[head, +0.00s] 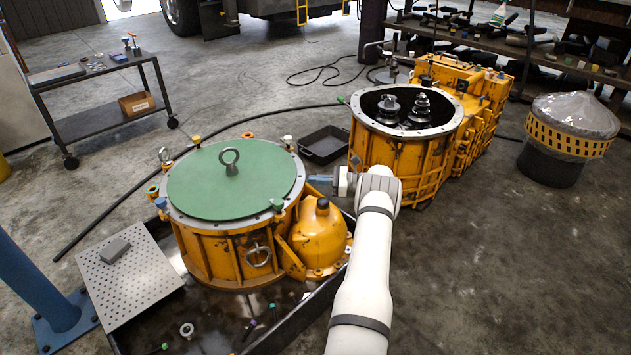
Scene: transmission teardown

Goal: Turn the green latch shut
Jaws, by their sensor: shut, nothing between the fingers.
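The green latch (278,204) is a small green-topped piece on the grey rim of the left yellow housing, at its front right. A round green cover (205,185) with a grey lifting ring lies on this housing (225,250). At this size I cannot tell whether the latch points over the cover or away from it. My gripper (312,179) is shut and empty, reaching left just to the right of the rim. It is to the right of the green latch and a little farther back, apparently not touching it.
Other coloured latches stand around the rim, including a yellow one (196,140) and a blue one (161,203). A yellow dome (322,235) bulges below my gripper. An open yellow housing (385,160) stands behind right. A perforated plate (130,280) lies front left.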

